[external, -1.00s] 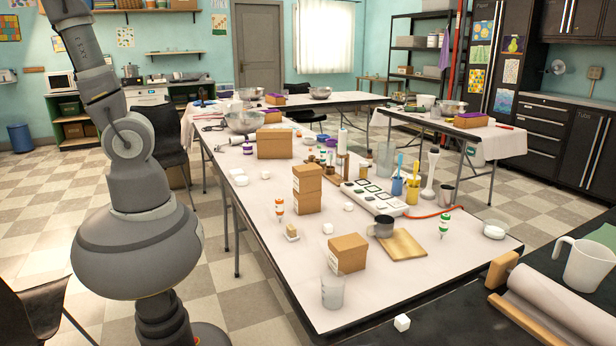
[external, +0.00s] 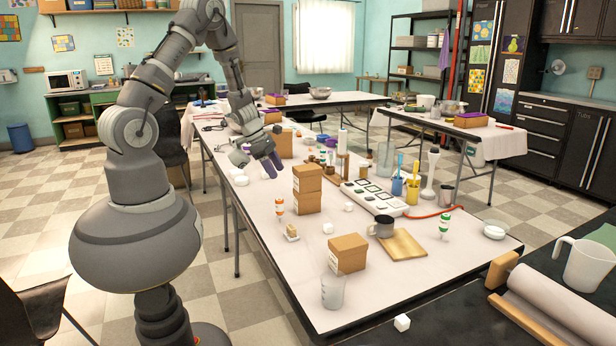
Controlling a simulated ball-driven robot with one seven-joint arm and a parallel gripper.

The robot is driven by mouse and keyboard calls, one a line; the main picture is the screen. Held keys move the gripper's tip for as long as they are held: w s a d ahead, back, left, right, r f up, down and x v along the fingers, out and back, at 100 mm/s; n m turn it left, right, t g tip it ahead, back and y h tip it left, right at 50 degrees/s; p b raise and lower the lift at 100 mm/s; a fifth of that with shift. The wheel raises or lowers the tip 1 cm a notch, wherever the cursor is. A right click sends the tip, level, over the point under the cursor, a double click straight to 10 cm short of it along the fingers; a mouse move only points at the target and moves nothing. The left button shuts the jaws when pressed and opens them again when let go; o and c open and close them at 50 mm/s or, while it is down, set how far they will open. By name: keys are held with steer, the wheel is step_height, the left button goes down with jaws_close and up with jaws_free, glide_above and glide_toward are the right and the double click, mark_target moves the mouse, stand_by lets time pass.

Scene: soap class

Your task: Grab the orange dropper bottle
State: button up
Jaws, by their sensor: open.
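The orange dropper bottle (external: 279,206) is white with an orange cap and an orange lower part. It stands upright on the long front table, left of the stacked cardboard boxes. My gripper (external: 257,165) is open over the same table, farther back and a little left of the bottle. It is apart from the bottle, and I see nothing held in it. Its fingers look partly purple at the tips.
Stacked cardboard boxes (external: 307,189) stand just right of the bottle. The long table (external: 245,215) is bare left of the bottle.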

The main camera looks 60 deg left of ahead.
steer(key=m+g+b, duration=0.1)
steer(key=g+b, duration=0.1)
glide_toward(283, 214)
steer(key=f, duration=0.2)
steer(key=b+x, duration=0.2)
steer(key=x, duration=0.1)
steer(key=b+x, duration=0.2)
steer(key=x, duration=0.1)
steer(key=shift+w+f, duration=0.2)
steer(key=shift+w, duration=0.1)
steer(key=shift+r, duration=0.15)
steer(key=shift+t, duration=0.3)
steer(key=c, duration=1)
